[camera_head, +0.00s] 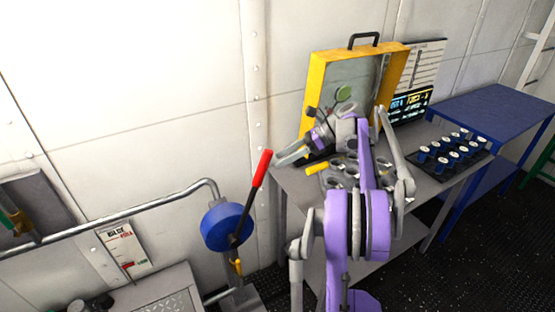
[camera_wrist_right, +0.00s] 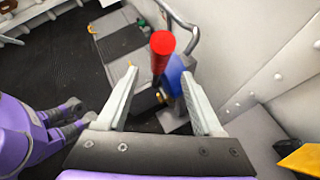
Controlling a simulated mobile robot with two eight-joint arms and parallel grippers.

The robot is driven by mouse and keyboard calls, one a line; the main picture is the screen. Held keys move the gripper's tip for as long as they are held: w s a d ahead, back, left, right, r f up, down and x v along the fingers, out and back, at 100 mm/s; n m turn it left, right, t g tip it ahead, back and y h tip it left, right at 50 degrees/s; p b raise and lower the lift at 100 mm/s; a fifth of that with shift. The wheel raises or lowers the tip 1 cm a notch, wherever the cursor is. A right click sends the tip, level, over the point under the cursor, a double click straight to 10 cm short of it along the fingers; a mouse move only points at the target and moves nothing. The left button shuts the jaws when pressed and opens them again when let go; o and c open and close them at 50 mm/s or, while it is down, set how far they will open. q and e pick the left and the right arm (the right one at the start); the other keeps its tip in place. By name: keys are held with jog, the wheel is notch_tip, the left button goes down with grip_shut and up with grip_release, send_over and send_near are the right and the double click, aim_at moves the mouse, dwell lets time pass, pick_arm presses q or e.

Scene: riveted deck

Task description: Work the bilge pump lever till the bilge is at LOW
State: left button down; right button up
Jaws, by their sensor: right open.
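The bilge pump is a blue round body (camera_head: 222,224) low at the wall. Its lever has a red grip (camera_head: 263,168) on a dark shaft, tilted up to the right. My right gripper (camera_head: 291,156) is open, just right of the red grip and apart from it. In the right wrist view the red grip (camera_wrist_right: 161,55) points toward the camera and shows between the two spread fingers (camera_wrist_right: 159,76) near their tips, with the blue pump body (camera_wrist_right: 176,75) behind. A small white placard (camera_head: 122,248) with red and green marks hangs left of the pump; its text is unreadable. My left gripper is not in view.
A pipe (camera_head: 110,221) runs along the wall to the pump. A blue table (camera_head: 490,105) stands farther right. Dark floor (camera_head: 470,255) is clear at lower right.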

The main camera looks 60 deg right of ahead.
aim_at(262, 166)
jog(key=w+r+n+g+h+p, duration=0.1)
jog(key=r+g+p, duration=0.1)
jog(key=w+r+n+g+h+p, duration=0.1)
jog(key=r+n+g+p, duration=0.1)
jog(key=w+r+n+g+p, duration=0.1)
jog(key=r+g+p, duration=0.1)
jog(key=shift+w+a+r+h, duration=0.3)
jog(key=shift+w+h, duration=0.05)
jog(key=shift+h, duration=0.05)
jog(key=shift+n+g, duration=0.5)
jog(key=x, duration=1)
jog(key=shift+s+d+f+b, duration=0.1)
jog(key=shift+s+f+b, duration=0.05)
jog(key=shift+f+b, duration=0.15)
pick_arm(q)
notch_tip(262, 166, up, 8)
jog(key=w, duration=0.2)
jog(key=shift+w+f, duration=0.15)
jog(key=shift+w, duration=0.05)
pick_arm(e)
grip_shut()
jog(key=shift+r, duration=0.1)
